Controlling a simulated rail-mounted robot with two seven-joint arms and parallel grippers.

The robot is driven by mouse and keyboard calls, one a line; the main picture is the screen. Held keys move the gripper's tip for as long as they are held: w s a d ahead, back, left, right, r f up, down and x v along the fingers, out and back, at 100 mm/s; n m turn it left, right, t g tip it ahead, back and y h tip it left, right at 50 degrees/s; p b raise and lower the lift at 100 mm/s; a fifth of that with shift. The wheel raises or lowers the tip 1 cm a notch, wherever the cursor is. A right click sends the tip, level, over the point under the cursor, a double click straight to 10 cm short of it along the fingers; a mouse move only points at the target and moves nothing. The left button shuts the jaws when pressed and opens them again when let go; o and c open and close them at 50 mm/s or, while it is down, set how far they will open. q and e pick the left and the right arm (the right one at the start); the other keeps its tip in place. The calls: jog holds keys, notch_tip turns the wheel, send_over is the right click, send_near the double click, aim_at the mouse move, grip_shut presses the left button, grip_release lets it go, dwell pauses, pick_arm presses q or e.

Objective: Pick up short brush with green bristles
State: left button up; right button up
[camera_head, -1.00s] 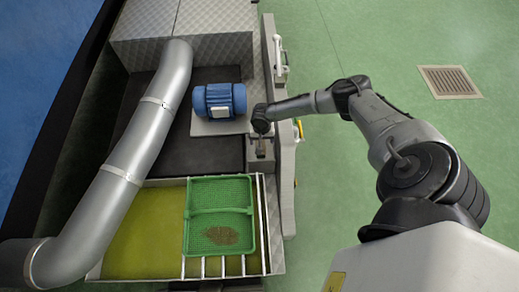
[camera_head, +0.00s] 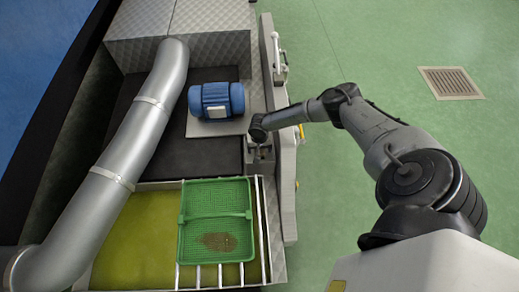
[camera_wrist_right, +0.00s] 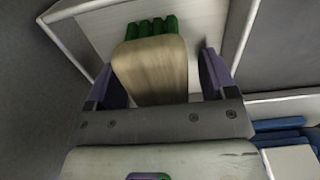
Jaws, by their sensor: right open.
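The short brush has a pale wooden body and green bristles (camera_wrist_right: 152,72). In the right wrist view it lies between the two purple fingers of my right gripper (camera_wrist_right: 157,78), bristles toward the top of the picture. The fingers are open, one on each side, with a visible gap on the right side. The brush is over a pale surface with a raised rim. In the head view my right gripper (camera_head: 262,152) points down at the small grey tray beside the machine; the brush is too small to make out clearly there. My left gripper is not in view.
A blue motor (camera_head: 217,100) on a pale plate stands left of my right gripper. A green mesh crate (camera_head: 184,232) sits on rails below it in the picture. A large grey pipe (camera_head: 128,140) runs down the left. Open green floor lies to the right.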

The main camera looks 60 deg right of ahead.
jog(key=c, duration=1)
notch_tip(320, 180, up, 9)
jog(key=p, duration=0.5)
jog(key=shift+p, duration=0.4)
jog(key=shift+c, duration=0.2)
jog(key=shift+r, duration=0.5)
